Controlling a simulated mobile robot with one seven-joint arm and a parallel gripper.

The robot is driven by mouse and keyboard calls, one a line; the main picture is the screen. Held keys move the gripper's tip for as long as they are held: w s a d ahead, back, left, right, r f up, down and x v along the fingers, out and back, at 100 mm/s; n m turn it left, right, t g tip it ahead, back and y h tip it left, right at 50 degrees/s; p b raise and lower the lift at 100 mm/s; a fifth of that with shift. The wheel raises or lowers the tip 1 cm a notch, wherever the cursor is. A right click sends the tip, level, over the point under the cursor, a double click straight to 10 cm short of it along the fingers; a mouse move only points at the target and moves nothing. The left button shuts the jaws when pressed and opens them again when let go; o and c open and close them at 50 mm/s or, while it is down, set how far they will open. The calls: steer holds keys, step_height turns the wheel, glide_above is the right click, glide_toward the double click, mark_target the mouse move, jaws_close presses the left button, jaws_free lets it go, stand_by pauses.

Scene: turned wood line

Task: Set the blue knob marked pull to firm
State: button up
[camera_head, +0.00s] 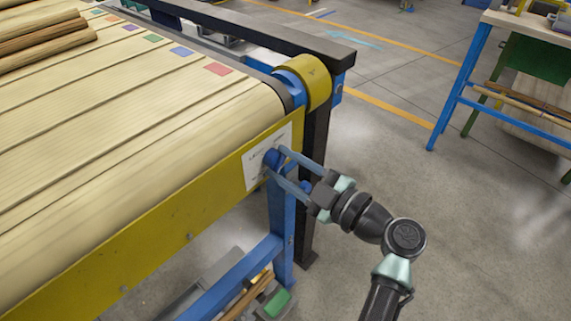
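The blue knob (272,158) sits on a white label plate (251,170) at the right end of the yellow side rail. My gripper (276,162) reaches in from the right, and its two blue-grey fingers are apart, with their tips on either side of the knob. I cannot tell whether the fingertips press on the knob or stand just clear of it. The fingers partly cover the knob and the plate. The marks on the plate are too small to read, so the knob's setting cannot be told.
The yellow rail (160,232) edges a slatted wooden bed (120,120) with coloured squares and round wood lengths on it. A blue leg (280,235) stands below the knob. A blue-framed bench (470,75) is at upper right. Open floor (480,220) lies to the right.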

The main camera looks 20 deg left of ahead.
jaws_close()
